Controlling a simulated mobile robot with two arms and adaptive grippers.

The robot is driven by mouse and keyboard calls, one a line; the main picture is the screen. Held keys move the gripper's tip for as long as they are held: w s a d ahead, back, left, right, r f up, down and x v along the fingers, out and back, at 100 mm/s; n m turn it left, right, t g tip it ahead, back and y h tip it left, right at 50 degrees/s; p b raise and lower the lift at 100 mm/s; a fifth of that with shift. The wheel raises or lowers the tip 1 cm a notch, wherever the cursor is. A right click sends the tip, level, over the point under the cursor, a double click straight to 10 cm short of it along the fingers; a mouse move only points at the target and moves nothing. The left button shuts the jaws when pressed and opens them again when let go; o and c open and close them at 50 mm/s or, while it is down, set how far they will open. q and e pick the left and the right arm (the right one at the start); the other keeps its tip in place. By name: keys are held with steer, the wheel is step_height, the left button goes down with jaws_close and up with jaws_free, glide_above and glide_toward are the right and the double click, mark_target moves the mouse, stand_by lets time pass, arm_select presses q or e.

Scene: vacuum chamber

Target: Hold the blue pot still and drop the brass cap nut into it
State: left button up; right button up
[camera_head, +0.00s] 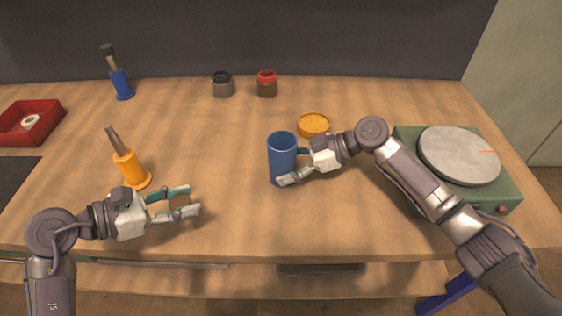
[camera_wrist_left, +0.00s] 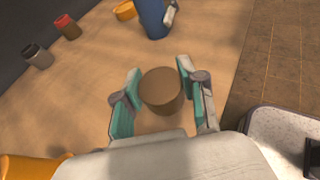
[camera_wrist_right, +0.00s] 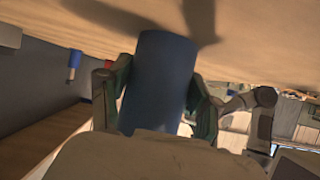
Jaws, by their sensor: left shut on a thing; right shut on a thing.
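The blue pot (camera_head: 282,160) stands upright on the bench near the middle. My right gripper (camera_head: 291,166) is shut on it from the right, with one finger on either side of its wall; the right wrist view also shows the pot (camera_wrist_right: 160,80) between the fingers. My left gripper (camera_head: 193,198) is shut on the brass cap nut (camera_head: 179,201), a brown round piece, to the left and front of the pot. In the left wrist view the cap nut (camera_wrist_left: 161,89) sits between the fingers, with the blue pot (camera_wrist_left: 152,18) further off. The pot's inside is barely visible.
An orange-handled tool (camera_head: 130,168) stands close behind my left gripper. A yellow-orange dish (camera_head: 313,124) lies behind the pot. A green device with a round plate (camera_head: 458,154) is at right. Two jars (camera_head: 223,86) and a blue-handled tool (camera_head: 121,84) stand at the back; a red bin (camera_head: 45,131) is far left.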

stand_by(0.3)
arm_select(q)
steer(key=w+d+r+m+g+h, duration=0.1)
steer(key=w+d+r+m+g, duration=0.2)
steer(key=w+d, duration=0.4)
steer(key=w+d+r+m+g+h, duration=0.1)
steer(key=w+d+r+m+g, duration=0.2)
steer(key=w+d, duration=0.4)
steer(key=shift+d+r, duration=0.45)
steer(key=shift+d, duration=2.2)
steer(key=shift+f, duration=0.55)
steer(key=o, duration=1.4)
steer(key=shift+r, duration=2.5)
